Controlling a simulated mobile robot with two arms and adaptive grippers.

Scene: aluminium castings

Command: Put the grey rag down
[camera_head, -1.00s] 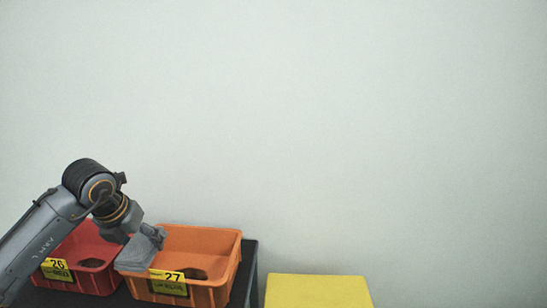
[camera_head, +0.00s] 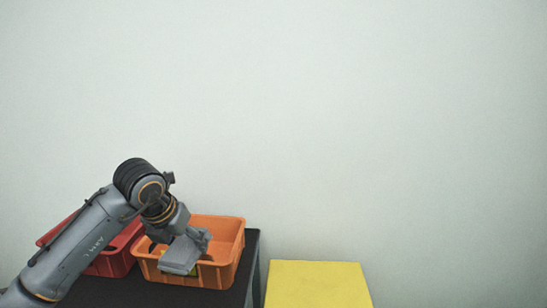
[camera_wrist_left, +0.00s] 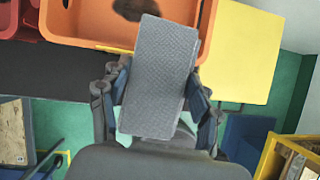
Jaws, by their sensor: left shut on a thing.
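The grey rag (camera_head: 180,256) is a flat textured slab shape, held in my left gripper (camera_head: 190,246) at the front of the orange bin (camera_head: 229,252). In the left wrist view the rag (camera_wrist_left: 160,75) lies between the two fingers of my left gripper (camera_wrist_left: 157,90), which is shut on it. There its far end overlaps the orange bin's near rim. I cannot tell how high the rag is above the rim. My right gripper is not in view.
A red bin (camera_head: 114,262) stands left of the orange bin, partly behind my left arm. Both stand on a dark table (camera_head: 130,291). A yellow surface (camera_head: 318,285) is to the right, across a gap. A pale wall (camera_head: 350,120) fills the back.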

